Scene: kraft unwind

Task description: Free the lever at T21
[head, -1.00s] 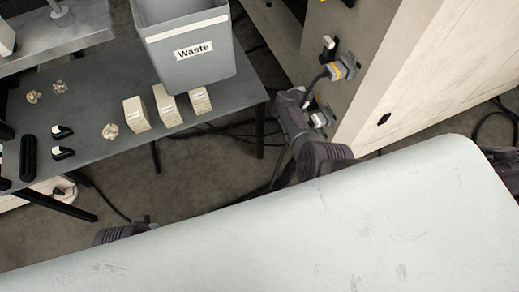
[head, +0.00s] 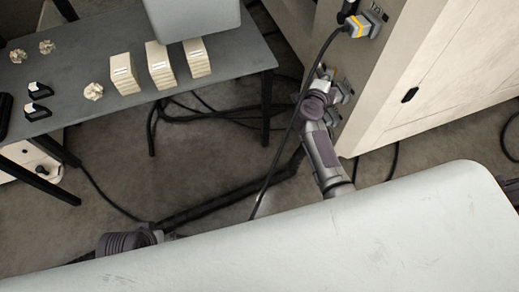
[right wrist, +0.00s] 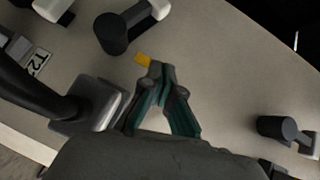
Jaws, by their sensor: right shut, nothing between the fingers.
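A grey connector with a yellow band (head: 362,25) sits on the side panel of the cream cabinet, with a black cable (head: 318,75) hanging from it. A dark lever (head: 347,12) shows above it at the top edge. In the right wrist view, a label (right wrist: 38,62) reads "T2" and its last character is unclear. A grey connector block (right wrist: 92,103) with a thick cable is at left. A black-knobbed lever (right wrist: 113,34) is above my right gripper (right wrist: 157,70), which is shut and empty beside a small yellow piece (right wrist: 143,60). My left gripper is not in view.
Another black-knobbed lever (right wrist: 280,129) is at right in the wrist view. Lower grey connectors (head: 340,92) sit near my right arm's end. A dark table (head: 215,83) holds cream stacks (head: 160,65) and a grey bin (head: 195,18). Loose cables lie on the floor.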

